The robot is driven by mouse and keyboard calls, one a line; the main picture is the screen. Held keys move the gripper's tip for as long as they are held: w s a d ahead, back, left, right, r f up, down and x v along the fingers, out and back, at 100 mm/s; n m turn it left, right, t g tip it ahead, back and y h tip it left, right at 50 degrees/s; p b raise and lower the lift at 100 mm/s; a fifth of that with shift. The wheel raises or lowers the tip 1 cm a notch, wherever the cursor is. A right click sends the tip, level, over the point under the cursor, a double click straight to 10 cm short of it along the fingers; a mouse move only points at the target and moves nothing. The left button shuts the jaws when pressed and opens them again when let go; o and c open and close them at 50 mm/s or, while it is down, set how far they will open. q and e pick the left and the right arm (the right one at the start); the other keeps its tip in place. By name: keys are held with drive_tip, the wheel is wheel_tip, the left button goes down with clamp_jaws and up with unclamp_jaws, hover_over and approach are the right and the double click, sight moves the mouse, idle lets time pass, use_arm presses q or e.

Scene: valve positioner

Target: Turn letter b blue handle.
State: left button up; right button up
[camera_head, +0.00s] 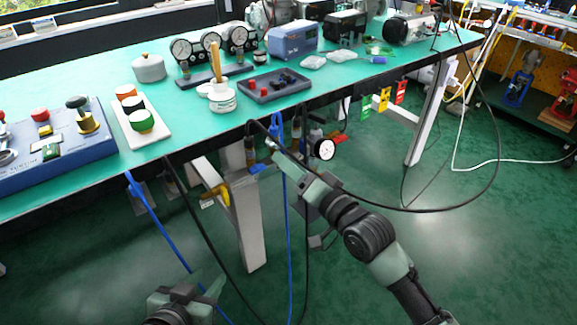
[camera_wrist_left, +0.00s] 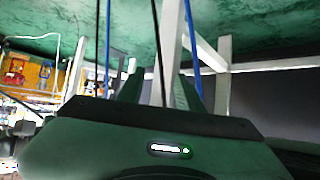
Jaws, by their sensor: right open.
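A small blue handle (camera_head: 259,168) sits on the valve assembly under the table's front edge, beside the table leg. No letter b is readable. My right gripper (camera_head: 273,148) is open at the valve assembly, just right of and above this handle; its tips are small and contact cannot be told. Another blue part (camera_head: 276,124) stands upright just above that gripper. My left gripper (camera_head: 207,287) is low at the bottom of the head view, away from the handle. In the left wrist view its fingers (camera_wrist_left: 160,88) are apart, with no object visibly held.
A round gauge (camera_head: 324,149) hangs right of the right gripper. A yellow handle (camera_head: 213,193) is left of the table leg (camera_head: 247,225). Blue and black cables hang around both arms. The green table (camera_head: 190,105) carries instruments.

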use_arm(q)
drive_tip(key=shift+w+d+r+t, duration=0.3)
drive_tip(key=shift+w+r+t, duration=0.2)
drive_tip(key=shift+w+r, duration=0.2)
use_arm(e)
drive_tip(key=shift+x, duration=0.8)
use_arm(q)
drive_tip(key=shift+s, duration=0.1)
use_arm(e)
drive_tip(key=shift+c, duration=0.4)
clamp_jaws()
use_arm(q)
drive_tip(key=s+a+f+g+y+p, duration=0.1)
drive_tip(key=s+a+f+g+p, duration=0.2)
drive_tip(key=s, duration=0.4)
drive_tip(key=s+a+f+g+y+p, duration=0.1)
drive_tip(key=s+a+f+g+p, duration=0.15)
drive_tip(key=s+g, duration=0.35)
wheel_tip(320, 180, down, 12)
drive_tip(key=d+p, duration=0.1)
drive_tip(key=p, duration=0.2)
drive_tip(key=shift+w, duration=0.2)
use_arm(e)
drive_tip(key=shift+n, duration=5)
